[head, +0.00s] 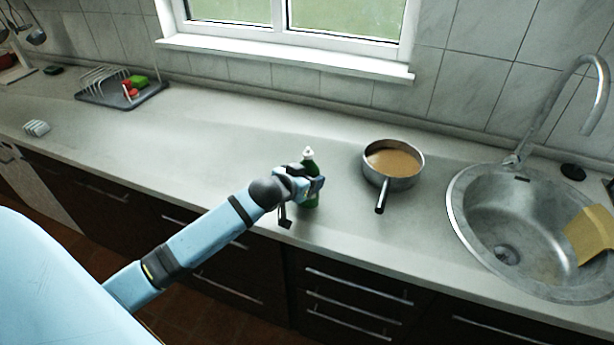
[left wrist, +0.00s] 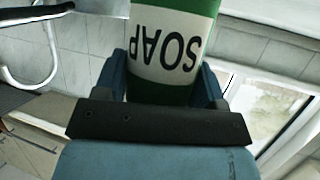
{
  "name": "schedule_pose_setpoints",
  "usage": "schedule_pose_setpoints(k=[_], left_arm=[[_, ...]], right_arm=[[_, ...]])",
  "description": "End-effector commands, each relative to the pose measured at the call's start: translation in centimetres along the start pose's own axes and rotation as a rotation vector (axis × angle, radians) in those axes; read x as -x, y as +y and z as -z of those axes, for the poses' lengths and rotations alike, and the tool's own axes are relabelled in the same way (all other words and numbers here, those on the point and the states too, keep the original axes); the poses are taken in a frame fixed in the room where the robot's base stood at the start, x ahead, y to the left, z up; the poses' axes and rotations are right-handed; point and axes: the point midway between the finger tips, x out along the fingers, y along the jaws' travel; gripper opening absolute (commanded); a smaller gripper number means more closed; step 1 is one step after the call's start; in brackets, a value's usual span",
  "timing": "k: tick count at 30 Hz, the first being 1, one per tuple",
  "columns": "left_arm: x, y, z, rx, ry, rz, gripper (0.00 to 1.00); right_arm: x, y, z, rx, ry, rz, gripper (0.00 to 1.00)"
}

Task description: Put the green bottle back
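The green bottle (head: 310,170) stands upright at the front part of the worktop (head: 240,150), with a white cap on top. My left gripper (head: 314,186) is at the bottle, with its fingers on either side of it. In the left wrist view the bottle (left wrist: 175,50) carries a white label reading SOAP, upside down in the picture, and sits between the two blue fingers (left wrist: 165,85). The fingers appear closed against its sides. Whether the bottle's base touches the worktop is hard to tell. My right gripper is not in view.
A pan (head: 393,165) of brown liquid stands right of the bottle, its handle toward the front. A round sink (head: 470,215) with a yellow cloth (head: 588,235) lies further right. A dish rack (head: 100,88) stands at the back left. The worktop between rack and bottle is clear.

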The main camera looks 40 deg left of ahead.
Motion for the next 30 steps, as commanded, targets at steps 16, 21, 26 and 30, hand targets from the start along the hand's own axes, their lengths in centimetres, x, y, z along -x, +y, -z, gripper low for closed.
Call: schedule_pose_setpoints(k=[16,21,26,30], left_arm=[[1.5,0.0,0.2,-0.001,-0.002,0.0,0.88],[5.0,0.0,0.1,-0.001,-0.002,-0.001,0.88],[8.5,0.0,0.2,0.0,-0.002,-0.001,0.88],[10.7,0.0,0.2,0.0,-0.002,0.0,0.88]], right_arm=[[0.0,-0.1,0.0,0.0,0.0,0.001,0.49],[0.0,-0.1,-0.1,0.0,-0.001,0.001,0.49],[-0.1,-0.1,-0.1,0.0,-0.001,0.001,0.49],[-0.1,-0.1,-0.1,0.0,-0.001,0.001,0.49]])
